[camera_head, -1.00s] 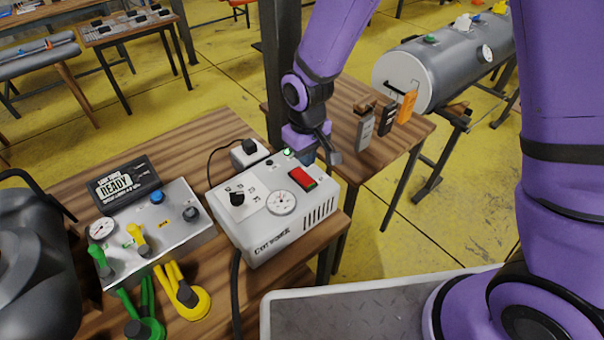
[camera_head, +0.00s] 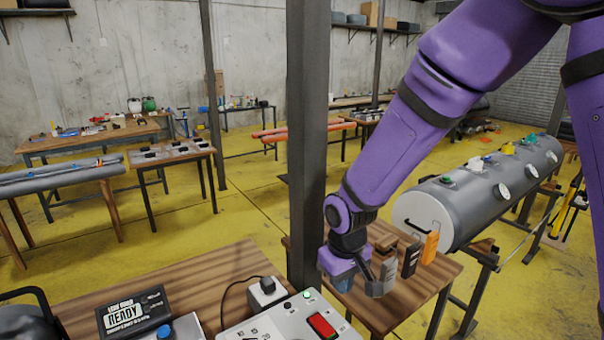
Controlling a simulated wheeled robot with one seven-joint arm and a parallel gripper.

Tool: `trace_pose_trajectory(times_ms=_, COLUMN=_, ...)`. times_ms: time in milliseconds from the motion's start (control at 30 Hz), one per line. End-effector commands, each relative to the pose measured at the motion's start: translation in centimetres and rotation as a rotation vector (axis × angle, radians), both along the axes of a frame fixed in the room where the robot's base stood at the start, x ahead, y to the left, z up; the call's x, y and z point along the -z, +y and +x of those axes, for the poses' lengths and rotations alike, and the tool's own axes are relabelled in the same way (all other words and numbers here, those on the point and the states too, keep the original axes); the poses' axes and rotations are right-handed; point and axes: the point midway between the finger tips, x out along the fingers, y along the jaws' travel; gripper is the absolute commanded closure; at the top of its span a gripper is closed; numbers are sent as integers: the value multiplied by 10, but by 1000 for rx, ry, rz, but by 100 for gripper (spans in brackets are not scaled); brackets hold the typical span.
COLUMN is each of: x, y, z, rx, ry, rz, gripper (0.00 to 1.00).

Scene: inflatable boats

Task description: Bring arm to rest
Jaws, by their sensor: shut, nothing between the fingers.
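My gripper (camera_head: 376,289) hangs at the end of my purple arm, pointing down, in the middle of the head view. It is shut and holds nothing. It is above the gap between the near wooden table and the small wooden side table (camera_head: 405,315). In the picture it overlaps the left end of that side table. The white control box (camera_head: 270,329) with a red switch (camera_head: 321,325) and a lit green lamp (camera_head: 307,295) is below and left of the gripper, cut off by the bottom edge.
Grey, black and orange handheld devices (camera_head: 430,247) stand on the side table close to the gripper. A dark post (camera_head: 307,150) rises just left of my arm. A grey cylindrical tank (camera_head: 480,190) lies at right. A READY display (camera_head: 134,312) sits at lower left.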

Motion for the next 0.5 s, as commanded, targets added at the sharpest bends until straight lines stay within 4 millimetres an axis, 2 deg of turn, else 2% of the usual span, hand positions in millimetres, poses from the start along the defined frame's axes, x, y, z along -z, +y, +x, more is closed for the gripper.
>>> trace_pose_trajectory(times_ms=33, x=-20, y=-12, z=1, rx=24, ry=-23, rz=8, gripper=100)
trace_pose_trajectory(times_ms=100, x=-42, y=-27, z=-1, rx=54, ry=-46, rz=16, gripper=100)
trace_pose_trajectory(times_ms=267, x=-90, y=-61, z=-10, rx=124, ry=-96, rz=32, gripper=100)
trace_pose_trajectory(times_ms=500, x=-151, y=-112, z=-37, rx=228, ry=-171, rz=55, gripper=100)
